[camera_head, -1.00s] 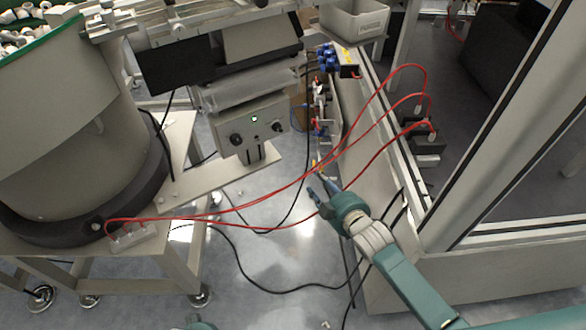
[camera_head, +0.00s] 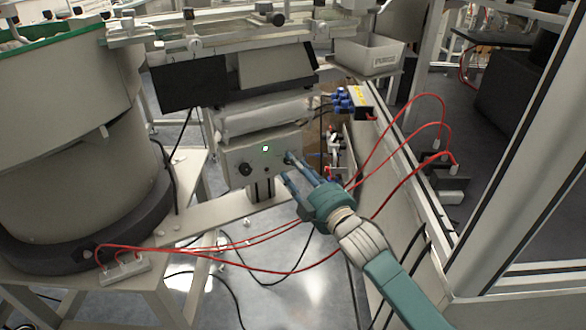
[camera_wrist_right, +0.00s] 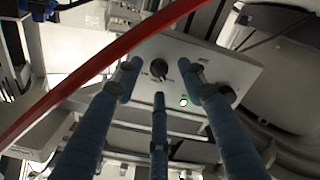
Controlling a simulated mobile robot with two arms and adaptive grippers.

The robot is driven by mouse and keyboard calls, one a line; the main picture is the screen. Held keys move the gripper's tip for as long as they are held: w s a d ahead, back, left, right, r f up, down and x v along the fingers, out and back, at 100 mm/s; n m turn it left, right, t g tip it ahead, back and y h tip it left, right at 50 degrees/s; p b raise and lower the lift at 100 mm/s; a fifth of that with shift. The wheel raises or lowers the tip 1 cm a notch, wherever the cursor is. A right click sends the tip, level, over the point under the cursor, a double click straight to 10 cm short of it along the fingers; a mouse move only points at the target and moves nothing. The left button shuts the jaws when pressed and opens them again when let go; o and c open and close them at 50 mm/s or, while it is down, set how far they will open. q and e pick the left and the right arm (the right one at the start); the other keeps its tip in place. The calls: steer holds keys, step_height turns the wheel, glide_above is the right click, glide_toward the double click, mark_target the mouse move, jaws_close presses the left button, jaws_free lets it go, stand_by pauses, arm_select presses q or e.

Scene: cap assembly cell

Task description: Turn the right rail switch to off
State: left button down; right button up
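A pale control box (camera_head: 262,168) stands on a plate in the middle of the head view, with a small lit green lamp and two black knobs. The left knob (camera_head: 245,169) shows clear of my arm. My right gripper (camera_head: 289,169) is at the box's right side, its fingers covering most of the right knob. In the right wrist view the box looks turned over. There the right knob (camera_wrist_right: 158,68) lies between the spread fingers of my right gripper (camera_wrist_right: 161,72), which is open. I cannot tell whether a finger touches it. My left gripper is out of view.
Red cables (camera_head: 300,222) loop past my right wrist, and one crosses the right wrist view (camera_wrist_right: 110,55). A black screen (camera_head: 189,80) hangs above the box. A large round feeder (camera_head: 70,150) stands left; a frame (camera_head: 520,150) stands right.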

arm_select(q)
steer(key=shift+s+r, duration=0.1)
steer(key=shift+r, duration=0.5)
arm_select(e)
steer(key=shift+x, duration=0.85)
jaws_close()
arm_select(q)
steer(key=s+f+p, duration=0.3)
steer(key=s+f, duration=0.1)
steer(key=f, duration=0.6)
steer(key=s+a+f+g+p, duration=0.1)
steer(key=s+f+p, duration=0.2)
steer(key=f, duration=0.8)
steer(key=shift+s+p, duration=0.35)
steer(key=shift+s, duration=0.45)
arm_select(e)
steer(key=shift+r+m, duration=0.15)
steer(key=shift+m, duration=4.35)
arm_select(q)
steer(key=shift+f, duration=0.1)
